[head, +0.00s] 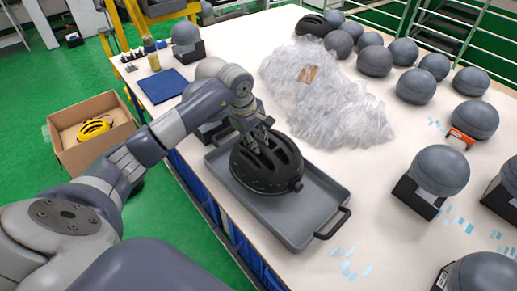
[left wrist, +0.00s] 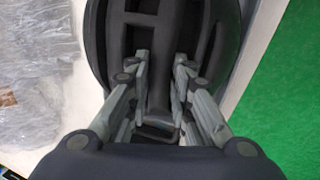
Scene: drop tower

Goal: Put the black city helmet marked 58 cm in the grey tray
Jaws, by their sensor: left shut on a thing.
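The black helmet (head: 268,170) is over the grey tray (head: 290,226), at its far left half. It seems to rest in the tray, though its underside is hidden. My left gripper (head: 256,140) comes down on the helmet from above and is shut on a part of its vented shell. In the left wrist view the helmet (left wrist: 205,22) fills the upper middle, and the fingers (left wrist: 160,95) reach into its vents. No 58 cm marking can be read. My right gripper is not in view.
A heap of clear plastic (head: 320,95) lies just behind the tray. Several grey head forms on black stands (head: 440,170) stand to the right and back. The tray's right half is bare.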

